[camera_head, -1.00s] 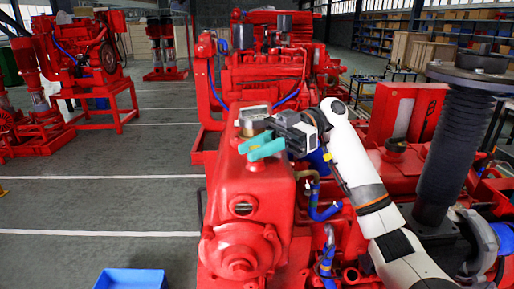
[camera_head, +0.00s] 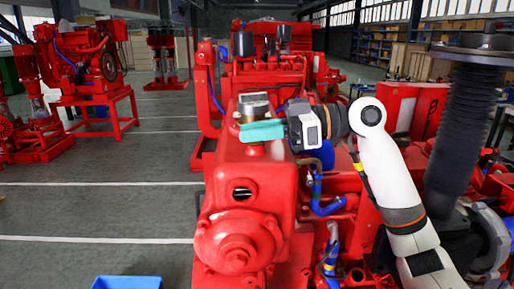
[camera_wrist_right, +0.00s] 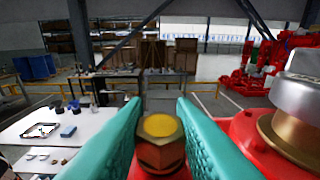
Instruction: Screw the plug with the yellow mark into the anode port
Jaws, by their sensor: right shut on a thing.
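My right gripper (camera_head: 262,131) has teal fingers and reaches in from the right, over the top of the red housing (camera_head: 225,165). In the right wrist view its fingers (camera_wrist_right: 160,135) are closed on both sides of a brass hex plug with a yellow round mark (camera_wrist_right: 160,127). I cannot clearly make out the anode port. My left gripper is not in view.
A silver cap on a brass collar (camera_wrist_right: 300,105) stands close beside the right finger; it also shows behind the fingers in the head view (camera_head: 254,103). A round opening (camera_head: 242,192) is in the housing's front. Blue hoses (camera_head: 325,205) lie at right. A blue bin (camera_head: 127,283) is lower left.

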